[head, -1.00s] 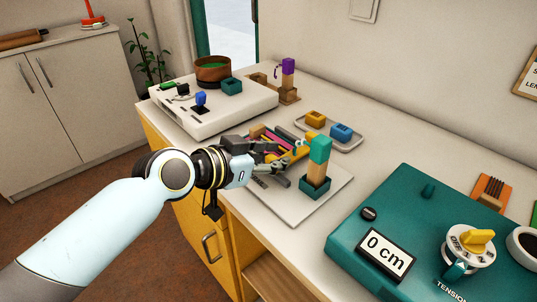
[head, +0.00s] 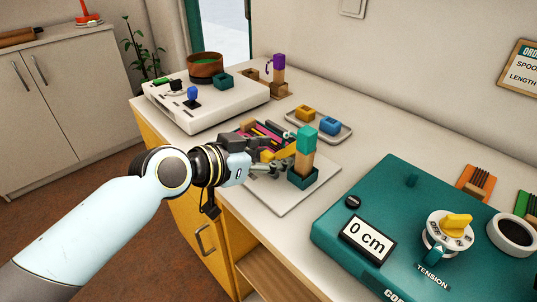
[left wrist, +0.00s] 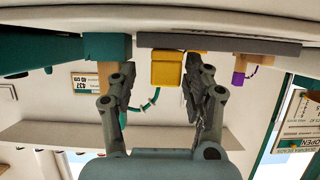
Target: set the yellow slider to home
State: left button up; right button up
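The yellow slider (head: 267,156) is a small yellow block on the bead board with pink strands, beside my left gripper (head: 279,166). The gripper partly covers it in the head view. In the left wrist view the yellow block (left wrist: 167,69) shows between the two spread fingers of my left gripper (left wrist: 162,88), with gaps at its sides. The gripper looks open and holds nothing that I can see. A home mark cannot be made out. My right gripper is not in view.
A wooden post with a teal top (head: 306,140) stands close right of the fingers. A tray with yellow and blue blocks (head: 345,137) lies behind. A teal tension box (head: 335,212) is at the right and a white control box (head: 160,108) at the left.

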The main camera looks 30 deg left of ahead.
pick_arm(q)
jog(key=v, duration=1.2)
jog(key=s+a+f+n+g+y, duration=0.1)
jog(key=s+f+n+g+y, duration=0.15)
jog(key=s+g, duration=0.35)
jog(key=s+a+f+n+g+y, duration=0.1)
jog(key=s+f+g+y, duration=0.2)
jog(key=s, duration=0.5)
notch_tip(320, 180, down, 25)
jog(key=s+a+g, duration=0.2)
jog(key=a, duration=0.1)
jog(key=s+f, duration=1.7)
jog(key=s, duration=0.1)
jog(key=shift+s+a+g, duration=0.3)
jog(key=shift+a+g, duration=0.05)
jog(key=shift+g, duration=0.05)
